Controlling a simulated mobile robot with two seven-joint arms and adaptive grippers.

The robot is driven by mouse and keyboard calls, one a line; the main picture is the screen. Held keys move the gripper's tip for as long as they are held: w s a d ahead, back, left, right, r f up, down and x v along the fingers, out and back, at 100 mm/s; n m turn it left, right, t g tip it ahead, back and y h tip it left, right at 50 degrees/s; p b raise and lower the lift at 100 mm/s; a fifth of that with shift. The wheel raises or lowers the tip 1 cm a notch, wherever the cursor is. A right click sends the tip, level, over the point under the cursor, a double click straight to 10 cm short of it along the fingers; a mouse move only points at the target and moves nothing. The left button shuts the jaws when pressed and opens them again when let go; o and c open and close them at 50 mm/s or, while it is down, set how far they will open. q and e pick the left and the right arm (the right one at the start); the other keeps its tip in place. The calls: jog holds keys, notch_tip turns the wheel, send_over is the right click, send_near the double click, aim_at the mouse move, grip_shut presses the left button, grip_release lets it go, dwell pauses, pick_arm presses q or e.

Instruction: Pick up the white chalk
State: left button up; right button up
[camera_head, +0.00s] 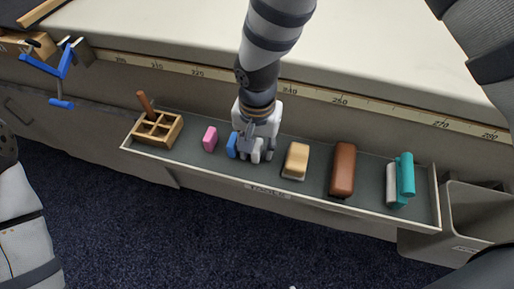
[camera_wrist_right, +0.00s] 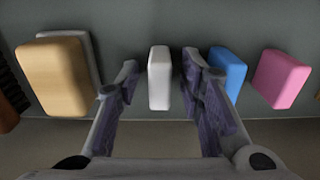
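The white chalk (camera_wrist_right: 158,80) is a short pale block in the tray (camera_head: 400,216). In the right wrist view it sits between the two fingers of my right gripper (camera_wrist_right: 160,66), with a gap on each side. The right gripper (camera_head: 257,154) is open and reaches down into the tray from above. In the head view the gripper largely hides the chalk. My left gripper is not in view.
Blue (camera_head: 232,145) and pink (camera_head: 210,139) blocks lie left of the gripper, and a tan eraser (camera_head: 296,160) lies right. Farther right are a brown block (camera_head: 342,169) and teal piece (camera_head: 406,174). A wooden divided holder (camera_head: 157,129) stands at the tray's left end.

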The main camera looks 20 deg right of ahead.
grip_shut()
jog(key=shift+r, duration=0.15)
notch_tip(320, 180, up, 3)
jog(key=shift+w+f+p, duration=0.1)
jog(key=shift+f+p, duration=0.1)
jog(key=shift+p, duration=0.1)
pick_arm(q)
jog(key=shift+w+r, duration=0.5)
pick_arm(e)
jog(key=s+a+r, duration=0.1)
jog(key=a+r, duration=0.9)
jog(key=a, duration=0.4)
jog(key=shift+r, duration=0.15)
